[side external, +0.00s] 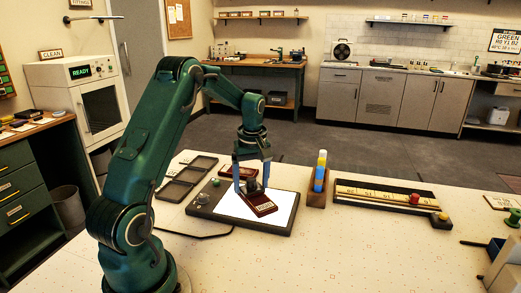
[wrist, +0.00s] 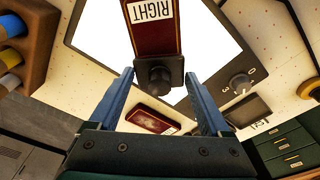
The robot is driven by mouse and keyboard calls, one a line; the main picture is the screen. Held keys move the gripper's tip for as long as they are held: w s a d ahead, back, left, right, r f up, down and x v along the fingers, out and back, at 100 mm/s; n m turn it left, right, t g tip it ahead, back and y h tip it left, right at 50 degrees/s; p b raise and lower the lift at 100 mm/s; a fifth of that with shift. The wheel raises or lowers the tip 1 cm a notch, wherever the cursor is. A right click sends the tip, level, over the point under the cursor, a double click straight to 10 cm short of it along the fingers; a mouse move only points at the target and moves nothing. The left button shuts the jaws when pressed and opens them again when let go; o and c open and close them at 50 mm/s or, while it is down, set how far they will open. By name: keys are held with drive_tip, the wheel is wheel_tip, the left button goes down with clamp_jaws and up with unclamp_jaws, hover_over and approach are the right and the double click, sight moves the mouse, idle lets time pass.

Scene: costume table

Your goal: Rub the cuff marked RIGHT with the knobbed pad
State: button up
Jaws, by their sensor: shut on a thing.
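The dark red cuff marked RIGHT (wrist: 151,32) lies on the lit white panel; in the side view the cuff (side external: 262,206) points toward the front right. The dark knobbed pad (wrist: 158,76) is at the cuff's near end in the wrist view, its round knob toward the camera. My gripper (side external: 252,184) is over the panel, its blue fingers on either side of the pad; it also shows in the wrist view (wrist: 160,86). The pad appears to touch the cuff, but its underside is hidden. A second dark red piece (wrist: 150,120) lies behind, its label unreadable.
The light panel (side external: 229,205) has a dark frame with a dial. Dark trays (side external: 176,190) lie to its left. The front of the table is clear.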

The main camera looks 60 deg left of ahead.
drive_tip(key=a, duration=0.2)
drive_tip(key=shift+a, duration=0.3)
wheel_tip(320, 180, up, 8)
idle(0.5)
idle(0.4)
